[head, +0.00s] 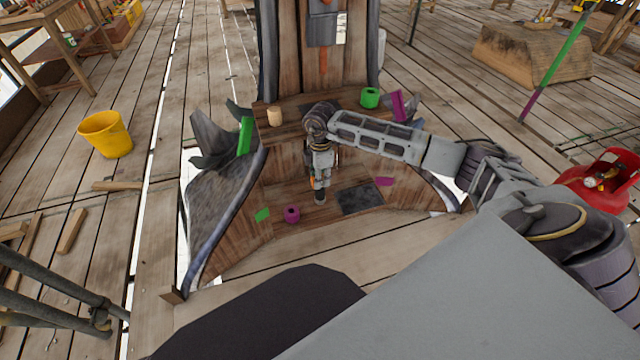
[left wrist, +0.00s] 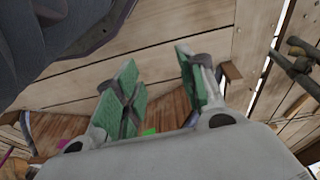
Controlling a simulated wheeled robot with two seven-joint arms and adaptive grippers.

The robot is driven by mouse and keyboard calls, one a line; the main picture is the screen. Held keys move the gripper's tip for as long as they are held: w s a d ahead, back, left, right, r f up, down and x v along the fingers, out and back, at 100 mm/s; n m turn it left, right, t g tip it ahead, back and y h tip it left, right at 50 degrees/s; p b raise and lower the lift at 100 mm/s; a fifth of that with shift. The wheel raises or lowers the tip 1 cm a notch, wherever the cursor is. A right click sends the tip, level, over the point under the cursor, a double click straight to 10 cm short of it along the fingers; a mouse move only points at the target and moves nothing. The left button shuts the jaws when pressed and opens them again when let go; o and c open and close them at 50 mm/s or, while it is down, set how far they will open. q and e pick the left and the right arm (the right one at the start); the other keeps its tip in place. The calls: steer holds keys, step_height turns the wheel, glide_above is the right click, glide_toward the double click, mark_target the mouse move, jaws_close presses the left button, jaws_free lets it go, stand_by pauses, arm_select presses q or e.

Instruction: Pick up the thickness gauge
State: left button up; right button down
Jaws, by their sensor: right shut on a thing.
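My right gripper (head: 319,186) reaches down over the lower shelf of the wooden spire stand (head: 285,190). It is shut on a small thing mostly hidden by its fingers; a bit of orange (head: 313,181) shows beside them. I cannot make out for sure whether this is the thickness gauge, and I cannot clearly identify a gauge elsewhere. My left gripper (left wrist: 155,75) shows in the left wrist view, with its green-padded fingers apart and nothing visible between them. It does not show in the head view.
The lower shelf bears a dark plate (head: 358,198), a purple roll (head: 292,214), a green piece (head: 262,215) and a purple piece (head: 385,181). A green roll (head: 370,97) and a tan cylinder (head: 274,116) stand on the upper ledge. A yellow bucket (head: 105,134) stands left.

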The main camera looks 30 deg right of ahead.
steer(key=shift+r, duration=0.9)
arm_select(q)
steer(key=shift+w+f, duration=0.2)
steer(key=shift+f, duration=0.1)
steer(key=shift+s, duration=0.1)
